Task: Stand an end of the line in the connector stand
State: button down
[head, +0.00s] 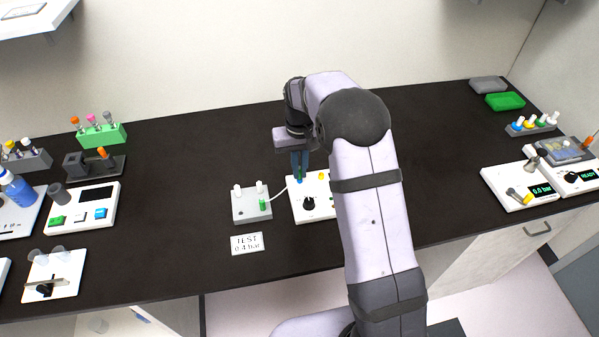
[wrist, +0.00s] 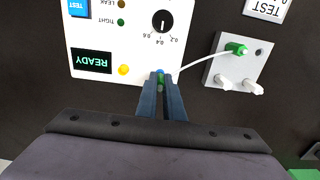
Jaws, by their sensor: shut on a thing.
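The connector stand (wrist: 221,70) is a small grey block. It stands left of the tester in the head view (head: 252,215). One green line end (wrist: 236,48) is in the stand beside two white pegs. The thin white line (wrist: 196,61) runs from it to my gripper (wrist: 160,78). My gripper, also in the head view (head: 299,177), is shut on the other line end (wrist: 161,86), green and mostly hidden between the fingers. A bit of blue shows at the fingertips, over the white tester (wrist: 112,50). I cannot tell whether that end is seated in the tester.
The tester shows READY and has a black dial (wrist: 160,22) and yellow button (wrist: 124,70). A TEST card (head: 247,244) lies in front of the stand. Other devices (head: 83,207) stand at left and a gauge box (head: 521,187) at right. The bench behind is clear.

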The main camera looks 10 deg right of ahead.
aim_at(300, 169)
jog(key=shift+r, duration=0.3)
jog(key=shift+r+p, duration=0.3)
jog(key=shift+p, duration=0.1)
jog(key=shift+r+p, duration=0.8)
jog(key=shift+r, duration=0.1)
jog(key=shift+a, duration=0.1)
jog(key=s+a+n, duration=0.3)
jog(key=a, duration=0.5)
jog(key=s+a+n+p, duration=0.1)
jog(key=s+a+n, duration=0.2)
jog(key=a, duration=0.6)
jog(key=shift+s+a, duration=0.25)
jog(key=shift+a, duration=0.05)
